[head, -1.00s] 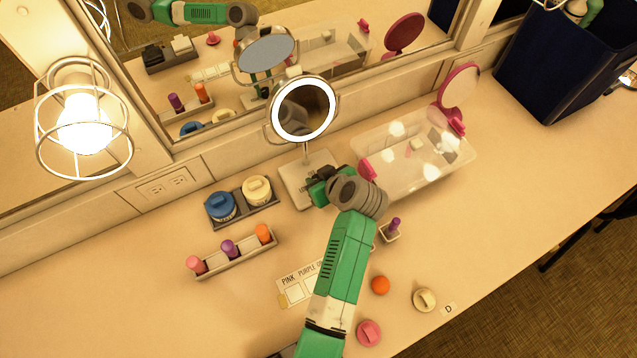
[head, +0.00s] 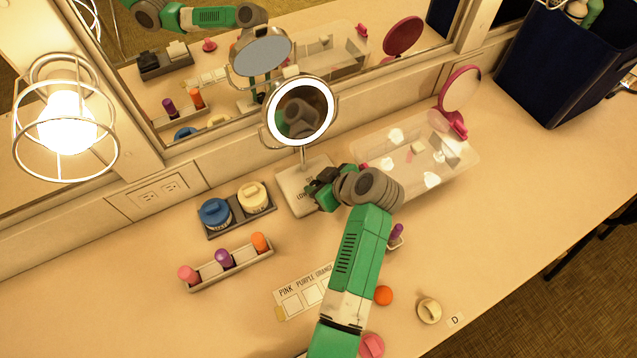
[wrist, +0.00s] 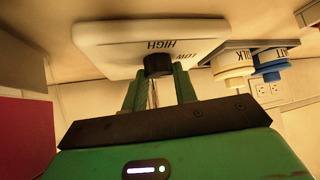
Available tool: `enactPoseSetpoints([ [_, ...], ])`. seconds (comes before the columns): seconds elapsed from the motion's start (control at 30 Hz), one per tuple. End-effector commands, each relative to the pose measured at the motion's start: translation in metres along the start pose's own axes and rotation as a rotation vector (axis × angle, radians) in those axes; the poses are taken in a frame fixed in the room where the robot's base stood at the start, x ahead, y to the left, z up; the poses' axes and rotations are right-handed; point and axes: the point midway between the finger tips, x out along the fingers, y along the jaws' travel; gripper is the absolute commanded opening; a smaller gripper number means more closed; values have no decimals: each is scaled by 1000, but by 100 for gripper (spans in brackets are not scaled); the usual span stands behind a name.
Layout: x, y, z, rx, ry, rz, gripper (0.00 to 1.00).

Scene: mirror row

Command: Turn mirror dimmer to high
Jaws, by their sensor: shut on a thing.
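The lit round mirror (head: 300,112) stands on a pale base (head: 292,190) at the back of the counter. In the wrist view the base (wrist: 105,35) shows upside down with the words HIGH and LOW. Its dark dimmer knob (wrist: 158,66) sits near HIGH; I see no pointer mark that tells its setting. My gripper (wrist: 157,82) has its green fingers on either side of the knob, shut on it. In the head view my gripper (head: 322,188) is at the front right of the base and hides the knob. The mirror's ring glows white.
Blue and cream jars (head: 215,213) stand left of the base. A holder with several coloured sticks (head: 225,262) lies in front of them. A clear bin (head: 440,178) is close on the right.

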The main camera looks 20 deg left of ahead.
Motion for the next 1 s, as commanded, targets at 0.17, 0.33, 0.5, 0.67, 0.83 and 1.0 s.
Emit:
enactPoseSetpoints([
  [0.17, 1, 0, 1, 1, -1, 0, 50],
  [0.33, 0, 0, 1, 1, -1, 0, 50],
  [0.5, -9, 0, 0, 2, 0, 2, 50],
  [0.67, -42, 1, 0, 2, 0, 3, 50],
  [0.83, -69, 0, 0, 1, -1, 2, 50],
  [1.0, -78, 0, 1, 1, -2, 0, 50],
])
